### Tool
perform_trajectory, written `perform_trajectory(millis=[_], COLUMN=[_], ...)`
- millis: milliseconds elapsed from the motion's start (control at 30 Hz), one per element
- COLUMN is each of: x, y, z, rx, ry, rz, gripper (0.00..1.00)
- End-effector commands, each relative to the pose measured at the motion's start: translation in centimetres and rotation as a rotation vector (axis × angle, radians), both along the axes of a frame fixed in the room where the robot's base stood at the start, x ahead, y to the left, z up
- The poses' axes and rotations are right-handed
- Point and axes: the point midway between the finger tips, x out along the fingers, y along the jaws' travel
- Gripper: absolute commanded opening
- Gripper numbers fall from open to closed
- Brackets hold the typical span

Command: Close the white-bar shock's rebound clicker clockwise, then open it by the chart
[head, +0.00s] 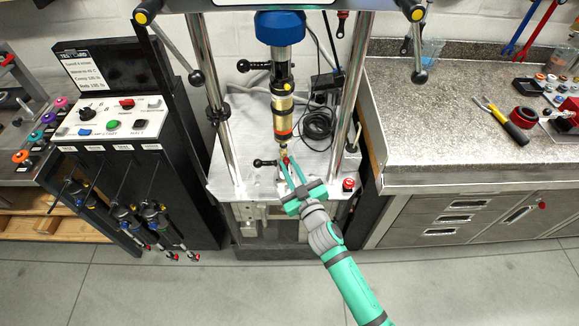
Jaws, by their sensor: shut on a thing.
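A gold shock (283,112) with an orange-red band stands upright in the dyno, between the two chrome columns. Its lower end has a small red clicker (284,159), mostly hidden by my fingertips. I cannot make out a white bar on this shock. My gripper (287,166), with green fingers, reaches up from the front and is shut on this clicker. The clicker's turn position is too small to tell. A white test card (83,66) with printed lines is at the upper left; its small text is hard to read.
A black handle (265,163) sticks out left of the clicker. A red button (348,184) is on the dyno base's right. Black cable (318,122) lies coiled behind. Several shocks (155,215) hang from the left rack under a control panel (112,118). The right bench (440,130) holds tools.

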Motion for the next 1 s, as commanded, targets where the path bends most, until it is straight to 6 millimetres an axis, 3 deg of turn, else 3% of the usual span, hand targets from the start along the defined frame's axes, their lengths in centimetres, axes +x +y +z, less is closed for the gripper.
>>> perform_trajectory(millis=[500, 533, 600, 1000], x=[-0.01, -0.01, -0.01, -0.39], y=[0.0, 0.0, -0.01, -0.14], z=[-0.14, -0.14, -0.12, -0.01], rx=[-0.023, -0.023, -0.022, -0.022], ry=[-0.005, -0.005, -0.006, -0.008], rz=[0.0, -0.001, -0.001, 0.001], gripper=[0.0, 0.24, 0.36, 0.36])
